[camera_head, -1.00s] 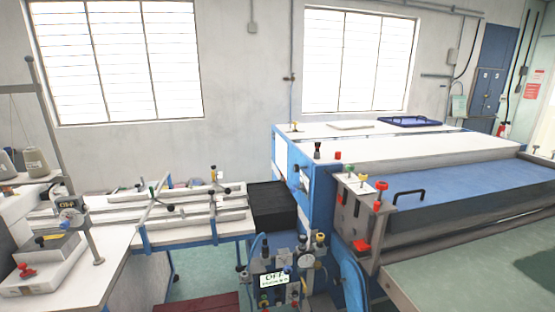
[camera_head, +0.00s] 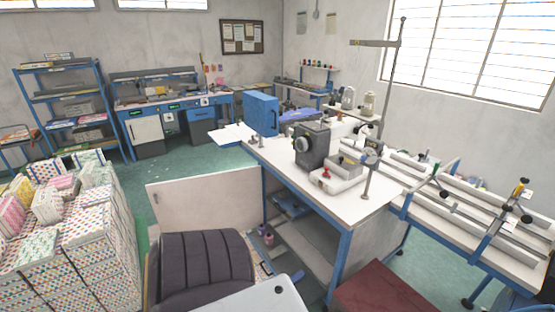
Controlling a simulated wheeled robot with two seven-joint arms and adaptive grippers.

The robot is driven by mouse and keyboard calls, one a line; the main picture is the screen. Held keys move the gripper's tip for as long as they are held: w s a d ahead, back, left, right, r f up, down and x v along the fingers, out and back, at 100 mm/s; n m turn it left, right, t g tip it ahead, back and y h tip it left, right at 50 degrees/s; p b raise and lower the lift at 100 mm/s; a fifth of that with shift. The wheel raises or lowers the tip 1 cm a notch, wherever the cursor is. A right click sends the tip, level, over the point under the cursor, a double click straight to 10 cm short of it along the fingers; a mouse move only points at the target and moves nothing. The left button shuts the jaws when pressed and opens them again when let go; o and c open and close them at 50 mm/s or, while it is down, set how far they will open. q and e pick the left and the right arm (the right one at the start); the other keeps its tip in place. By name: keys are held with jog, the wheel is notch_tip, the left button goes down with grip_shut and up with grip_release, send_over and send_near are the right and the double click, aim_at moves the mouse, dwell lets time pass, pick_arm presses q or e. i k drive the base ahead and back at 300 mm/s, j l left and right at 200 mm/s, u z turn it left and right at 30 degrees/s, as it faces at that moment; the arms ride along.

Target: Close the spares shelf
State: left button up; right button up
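A white door panel (camera_head: 205,203) stands swung out to the left of the sewing table (camera_head: 300,190). Its right edge meets the blue frame at the table's front left, and the shelf space (camera_head: 310,245) under the tabletop is open to view. A blue item (camera_head: 288,206) lies inside, and small bottles (camera_head: 267,236) show near the opening. No label shows, so I cannot tell for sure that this is the spares shelf. The chair hides the door's lower edge. Neither of my grippers is in view.
A dark padded chair (camera_head: 200,268) stands close in front of the door. Stacked patterned boxes (camera_head: 75,235) fill the left side. A dark red box top (camera_head: 390,290) is at the lower right. Green floor (camera_head: 195,158) is clear behind the door.

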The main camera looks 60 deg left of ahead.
aim_at(310, 290)
jog(key=u, duration=2.25)
